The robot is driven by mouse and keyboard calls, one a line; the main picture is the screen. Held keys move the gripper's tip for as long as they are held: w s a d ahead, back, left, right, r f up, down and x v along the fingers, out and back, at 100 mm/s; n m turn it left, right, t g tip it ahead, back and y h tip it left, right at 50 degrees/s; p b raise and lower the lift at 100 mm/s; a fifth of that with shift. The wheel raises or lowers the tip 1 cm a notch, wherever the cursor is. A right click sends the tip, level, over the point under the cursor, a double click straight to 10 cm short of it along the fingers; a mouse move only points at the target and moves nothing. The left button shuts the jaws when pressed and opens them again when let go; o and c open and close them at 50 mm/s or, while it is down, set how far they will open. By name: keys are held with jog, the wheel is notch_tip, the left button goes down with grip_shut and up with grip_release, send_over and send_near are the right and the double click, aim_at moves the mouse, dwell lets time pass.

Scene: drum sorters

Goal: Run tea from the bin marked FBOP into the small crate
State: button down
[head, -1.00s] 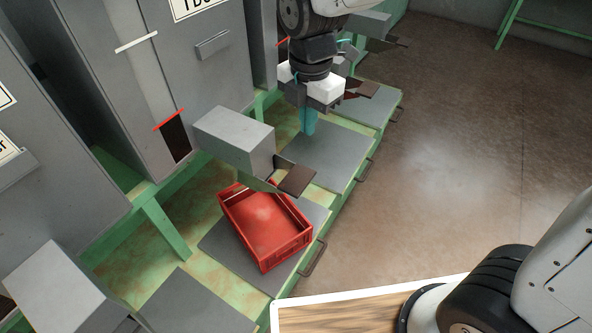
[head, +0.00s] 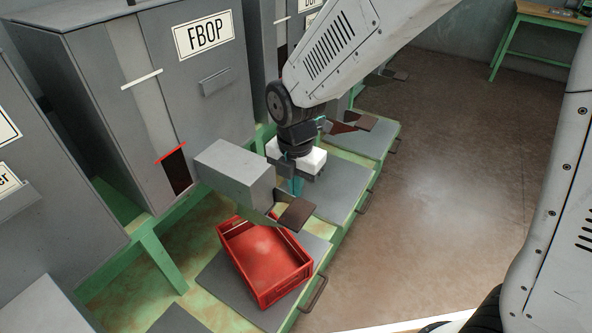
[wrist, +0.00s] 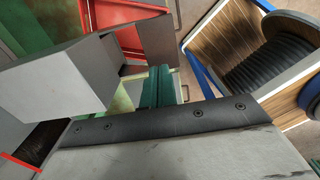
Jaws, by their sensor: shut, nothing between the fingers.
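The bin marked FBOP (head: 215,105) is a tall grey cabinet at the upper left of the head view. A grey spout box (head: 236,170) sticks out from its lower front, with a dark brown flap (head: 297,214) at its end. The red crate (head: 297,280) stands on a grey plate below the spout; its inside looks empty. My gripper (head: 297,188) points down just beyond the spout, close to the brown flap. Its teal fingers are shut with nothing between them; they also show in the wrist view (wrist: 158,86). I cannot tell whether they touch the flap.
Another bin with a partly hidden label (head: 312,5) stands behind, with its own spout and flap. A neighbouring bin (head: 30,180) is at the left edge. Grey plates with handles (head: 312,294) line the green bench. The brown floor (head: 430,200) at right is clear.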

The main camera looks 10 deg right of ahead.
aim_at(296, 214)
notch_tip(296, 214, down, 7)
dwell(0.3)
